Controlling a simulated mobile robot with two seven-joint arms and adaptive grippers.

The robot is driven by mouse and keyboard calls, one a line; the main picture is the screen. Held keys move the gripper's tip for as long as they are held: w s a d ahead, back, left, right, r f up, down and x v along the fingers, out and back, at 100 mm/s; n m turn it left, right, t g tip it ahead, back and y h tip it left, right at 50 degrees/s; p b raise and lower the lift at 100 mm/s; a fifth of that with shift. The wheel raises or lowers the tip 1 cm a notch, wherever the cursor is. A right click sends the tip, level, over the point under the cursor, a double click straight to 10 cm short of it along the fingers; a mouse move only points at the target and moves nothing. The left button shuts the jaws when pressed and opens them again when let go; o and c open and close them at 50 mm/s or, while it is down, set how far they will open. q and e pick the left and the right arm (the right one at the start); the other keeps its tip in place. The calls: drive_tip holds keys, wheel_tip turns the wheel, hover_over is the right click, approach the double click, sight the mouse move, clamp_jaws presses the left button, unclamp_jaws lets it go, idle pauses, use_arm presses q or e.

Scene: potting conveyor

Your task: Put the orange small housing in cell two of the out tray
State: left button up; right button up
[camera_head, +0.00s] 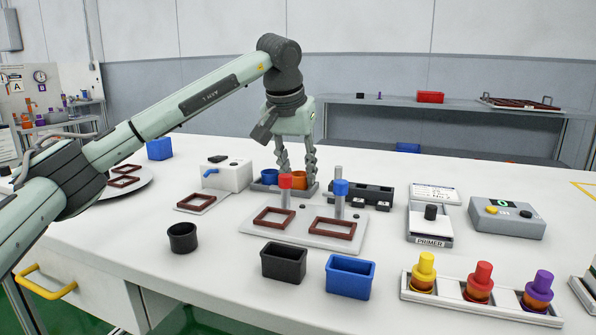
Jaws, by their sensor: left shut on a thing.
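My left gripper (297,180) reaches down at the back middle of the white table, its fingers on either side of the orange small housing (300,178). It is shut on this housing. The housing is at a low grey tray (285,189), to the right of a blue round housing (270,177). A red-topped post partly hides this spot, so I cannot tell whether the orange housing touches the tray. No label marks the out tray or its cells clearly. My right gripper is not in view.
In front stands a grey plate (252,230) with two brown frames and red-topped and blue-topped posts. Black (284,265) and blue (350,277) bins are nearer. A dark block (362,194) is right of the gripper; a white box (227,174) is left.

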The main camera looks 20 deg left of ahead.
use_arm(q)
drive_tip(key=shift+f, duration=0.1)
drive_tip(key=o, duration=0.6)
drive_tip(key=shift+f, duration=0.1)
drive_tip(key=shift+r, duration=0.45)
drive_tip(key=p+v, duration=0.1)
drive_tip(key=v, duration=1)
drive_tip(key=shift+s+r, duration=0.15)
drive_tip(key=shift+r, duration=0.1)
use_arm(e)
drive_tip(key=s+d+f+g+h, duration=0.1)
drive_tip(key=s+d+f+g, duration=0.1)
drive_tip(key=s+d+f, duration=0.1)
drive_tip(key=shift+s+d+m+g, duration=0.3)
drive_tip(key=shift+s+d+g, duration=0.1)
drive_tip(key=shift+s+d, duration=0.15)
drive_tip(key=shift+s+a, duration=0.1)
